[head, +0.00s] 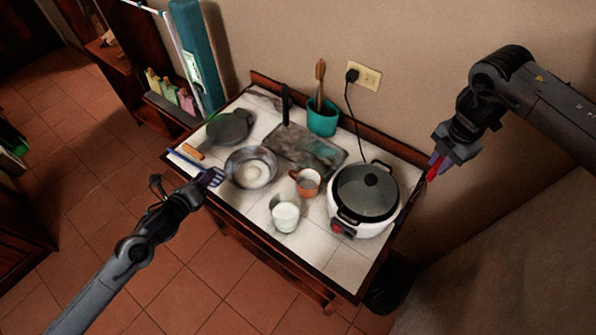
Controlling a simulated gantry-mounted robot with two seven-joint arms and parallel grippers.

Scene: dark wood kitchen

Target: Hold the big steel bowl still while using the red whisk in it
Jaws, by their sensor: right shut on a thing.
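The big steel bowl (268,157) stands on the tiled counter, left of centre, with something whitish in it. My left gripper (202,188) is beside the bowl's left side, near the counter's front-left edge and close to a blue slotted turner; its fingers are too small and dark to tell if they are open. My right gripper (441,160) is raised beyond the counter's right end, far from the bowl. It is shut on the red whisk (432,173), which hangs down from it; its lower part is dark and hard to make out.
The blue turner (214,177) lies at the left edge. A rice cooker (366,190) stands at the right, a brown mug (308,182) and a glass of white liquid (286,216) between it and the bowl. A dark pan (229,126) and teal utensil pot (322,120) are behind.

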